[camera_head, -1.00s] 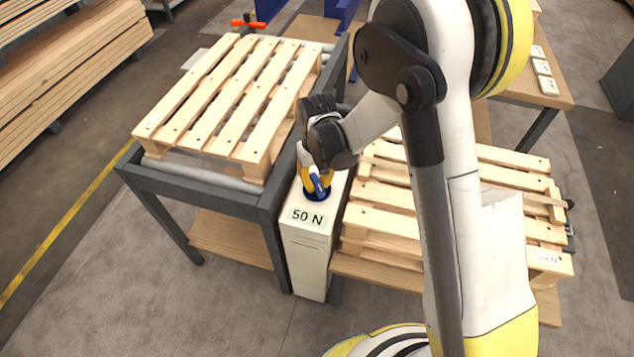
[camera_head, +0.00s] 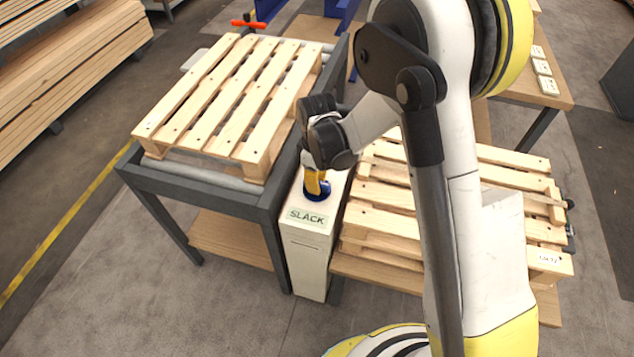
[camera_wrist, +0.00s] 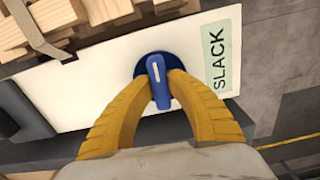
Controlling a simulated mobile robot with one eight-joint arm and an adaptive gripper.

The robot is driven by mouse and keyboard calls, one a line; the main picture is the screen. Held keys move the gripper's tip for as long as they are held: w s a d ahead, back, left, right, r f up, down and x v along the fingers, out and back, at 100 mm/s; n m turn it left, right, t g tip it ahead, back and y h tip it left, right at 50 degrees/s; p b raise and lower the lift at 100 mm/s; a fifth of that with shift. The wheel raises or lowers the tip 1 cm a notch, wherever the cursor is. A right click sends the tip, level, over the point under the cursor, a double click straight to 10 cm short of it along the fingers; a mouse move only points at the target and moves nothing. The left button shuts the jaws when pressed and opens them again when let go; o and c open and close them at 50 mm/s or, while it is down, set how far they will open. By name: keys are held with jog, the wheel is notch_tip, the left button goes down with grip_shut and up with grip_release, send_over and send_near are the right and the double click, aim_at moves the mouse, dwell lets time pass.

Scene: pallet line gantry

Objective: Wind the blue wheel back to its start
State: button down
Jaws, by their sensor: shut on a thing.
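The blue wheel (camera_head: 318,189) sits on top of a narrow white cabinet (camera_head: 306,255) between two pallet stands. In the wrist view the wheel (camera_wrist: 143,68) shows as a round blue disc with a raised blue bar and a white mark on the bar's end. My gripper (camera_wrist: 163,92) has yellow fingers on both sides of the bar and is shut on it from above. In the head view my gripper (camera_head: 314,180) partly hides the wheel. A pale green label (camera_head: 306,218) on the cabinet top reads "SLACK"; the label also shows in the wrist view (camera_wrist: 222,62).
A wooden pallet (camera_head: 230,95) lies on the dark roller frame (camera_head: 200,188) to the left. More stacked pallets (camera_head: 385,222) stand close on the right. A table with several small white plates (camera_head: 542,68) is at the back right. Grey floor is open in front.

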jog(key=shift+n, duration=0.5)
jog(key=c, duration=1.3)
grip_release()
notch_tip(320, 180, up, 12)
